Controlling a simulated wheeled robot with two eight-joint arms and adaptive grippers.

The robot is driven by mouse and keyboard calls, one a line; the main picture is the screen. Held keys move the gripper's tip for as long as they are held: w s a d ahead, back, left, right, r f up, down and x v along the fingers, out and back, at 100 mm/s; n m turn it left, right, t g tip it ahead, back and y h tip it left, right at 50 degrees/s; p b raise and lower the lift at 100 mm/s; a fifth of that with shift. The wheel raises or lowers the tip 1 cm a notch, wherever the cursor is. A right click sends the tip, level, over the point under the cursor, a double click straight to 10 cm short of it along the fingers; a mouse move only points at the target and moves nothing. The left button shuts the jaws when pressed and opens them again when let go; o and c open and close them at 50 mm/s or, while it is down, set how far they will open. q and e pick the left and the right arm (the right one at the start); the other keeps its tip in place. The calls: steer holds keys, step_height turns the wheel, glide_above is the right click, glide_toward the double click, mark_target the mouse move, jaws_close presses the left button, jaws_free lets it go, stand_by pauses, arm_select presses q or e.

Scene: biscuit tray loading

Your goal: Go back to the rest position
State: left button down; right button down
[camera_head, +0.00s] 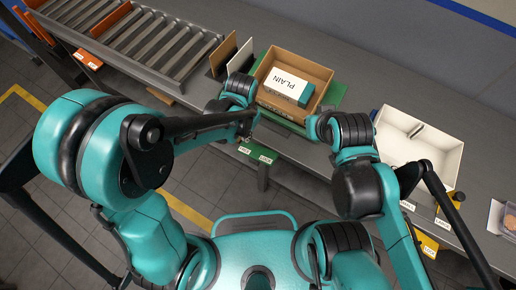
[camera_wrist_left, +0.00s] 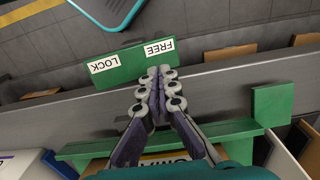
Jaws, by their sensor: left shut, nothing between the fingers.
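My left gripper (camera_head: 246,126) is near the front edge of the table, just left of the green fixture, in the head view. In the left wrist view its two jointed fingers (camera_wrist_left: 158,88) are together with nothing between them. They show above the table edge and the green LOCK/FREE plate (camera_wrist_left: 130,62). My right arm's wrist (camera_head: 345,130) is beside the fixture's right side. The right fingers cannot be made out. A cardboard tray (camera_head: 322,76) sits on the green fixture (camera_head: 334,96). It holds a white pack marked PLAIN (camera_head: 284,80) and a teal piece (camera_head: 306,94).
A roller conveyor (camera_head: 150,40) is at the upper left, with upright boards (camera_head: 223,55) beside it. A white bin (camera_head: 438,140) stands at the right, close to my right arm. Bare grey table lies behind the cardboard tray.

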arm_select(q)
steer(key=shift+r+p, duration=0.3)
steer(key=shift+r, duration=0.35)
steer(key=s+a+r+n+t, duration=0.2)
steer(key=a+r, duration=0.4)
steer(key=a, duration=0.3)
steer(key=s+a+r+n+t+b, duration=0.1)
steer(key=s+a+r+n+t, duration=0.2)
steer(key=a+r+n+t, duration=0.2)
steer(key=a+r, duration=0.2)
steer(key=a, duration=0.2)
steer(key=shift+r, duration=0.3)
steer(key=shift+s+d, duration=0.1)
